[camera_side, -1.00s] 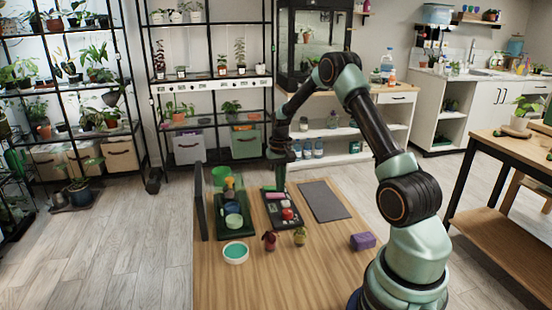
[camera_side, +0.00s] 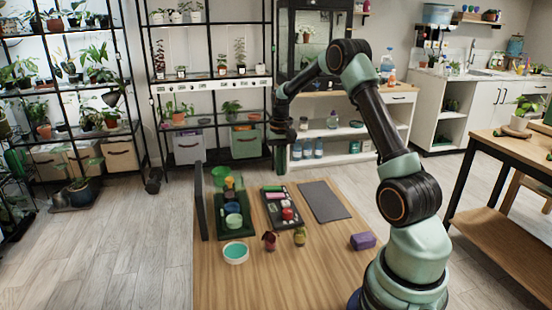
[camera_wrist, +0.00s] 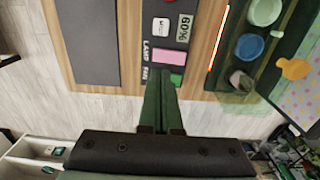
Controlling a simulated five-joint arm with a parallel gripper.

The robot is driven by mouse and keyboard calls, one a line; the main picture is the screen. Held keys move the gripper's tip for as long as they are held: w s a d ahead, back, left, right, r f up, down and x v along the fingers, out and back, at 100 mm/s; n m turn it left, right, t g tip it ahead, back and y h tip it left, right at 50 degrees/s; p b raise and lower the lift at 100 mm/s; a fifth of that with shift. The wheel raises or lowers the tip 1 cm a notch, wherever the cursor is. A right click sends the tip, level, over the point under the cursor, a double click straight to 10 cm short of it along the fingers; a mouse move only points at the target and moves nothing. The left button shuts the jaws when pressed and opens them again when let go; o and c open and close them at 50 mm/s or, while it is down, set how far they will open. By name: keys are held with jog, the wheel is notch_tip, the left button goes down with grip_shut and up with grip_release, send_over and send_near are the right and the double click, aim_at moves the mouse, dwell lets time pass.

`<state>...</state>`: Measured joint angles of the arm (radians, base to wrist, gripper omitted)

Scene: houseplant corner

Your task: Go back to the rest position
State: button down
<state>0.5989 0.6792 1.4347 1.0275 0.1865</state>
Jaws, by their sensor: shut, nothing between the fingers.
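My gripper (camera_side: 280,170) is raised above the far end of the wooden table and is empty. In the wrist view its two green fingers (camera_wrist: 163,86) lie together, shut. Below it is a dark panel (camera_side: 293,222) with a pink bar (camera_side: 275,196), a green piece (camera_side: 273,188) and a red knob (camera_side: 287,213). In the wrist view the panel shows the pink bar (camera_wrist: 154,57) and the labels LAMP, FAN and 60%. The fingertips appear beside the green piece (camera_wrist: 176,79) there, apart from the panel as far as the side view shows.
A dark green tray (camera_side: 222,233) with cups stands left of the panel, beside an upright dark board (camera_side: 201,200). A grey mat (camera_side: 325,202) lies to the right. A white-rimmed teal dish (camera_side: 236,253), two small figures (camera_side: 270,240) and a purple block (camera_side: 363,241) are nearer.

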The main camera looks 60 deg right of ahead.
jog(key=s+a+r+n+t, duration=0.2)
jog(key=a+r+n, duration=0.2)
jog(key=a+r, duration=1)
jog(key=s+a+r+n+t, duration=0.1)
jog(key=s+a+n+t, duration=0.2)
jog(key=s+a, duration=0.7)
jog(key=a+n, duration=0.2)
jog(key=a, duration=0.1)
jog(key=shift+a+t, duration=0.3)
jog(key=shift+a, duration=0.05)
